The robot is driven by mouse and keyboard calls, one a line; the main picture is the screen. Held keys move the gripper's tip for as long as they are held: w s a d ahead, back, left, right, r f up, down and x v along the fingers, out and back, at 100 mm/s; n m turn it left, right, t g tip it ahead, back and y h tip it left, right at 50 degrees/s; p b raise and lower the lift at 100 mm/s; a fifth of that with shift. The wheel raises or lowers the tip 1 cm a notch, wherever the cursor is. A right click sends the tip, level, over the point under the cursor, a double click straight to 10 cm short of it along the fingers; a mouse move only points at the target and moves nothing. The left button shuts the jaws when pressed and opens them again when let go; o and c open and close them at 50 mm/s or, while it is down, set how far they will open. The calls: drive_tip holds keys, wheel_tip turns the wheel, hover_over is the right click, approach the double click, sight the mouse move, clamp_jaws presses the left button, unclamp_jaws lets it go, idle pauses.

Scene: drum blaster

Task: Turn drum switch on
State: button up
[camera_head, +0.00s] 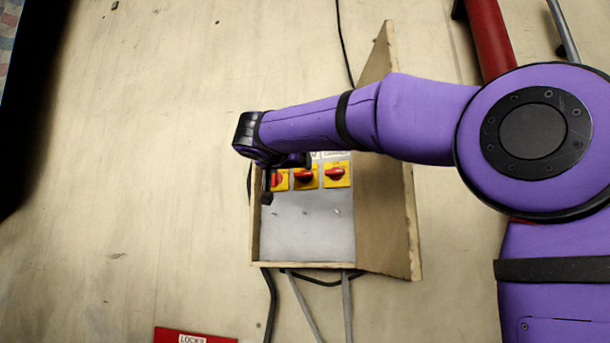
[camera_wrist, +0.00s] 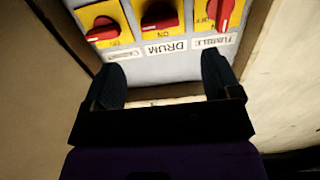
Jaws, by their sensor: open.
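The drum switch (camera_wrist: 160,14) is the middle of three yellow plates with red knobs in the wrist view, above an upside-down "DRUM" label (camera_wrist: 166,47). Its knob lies roughly crosswise and the top of its plate is cut off. In the head view the drum switch (camera_head: 306,176) is also in the middle of the row. My gripper (camera_wrist: 163,75) is open and empty, its two dark fingers spread on either side of the drum label, short of the knob in the picture. In the head view my gripper (camera_head: 267,190) hangs by the box's left side, partly covering the left switch.
The tumble switch (camera_wrist: 219,12) has its knob turned nearly upright. The other neighbour switch (camera_wrist: 104,27) has its knob crosswise. The box's open wooden door (camera_head: 385,220) stands at the right. Cables (camera_head: 270,305) run below. A red sign (camera_head: 190,336) lies at the bottom edge.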

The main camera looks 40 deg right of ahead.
sight(302, 174)
drive_tip(key=x, duration=1)
drive_tip(key=c, duration=0.9)
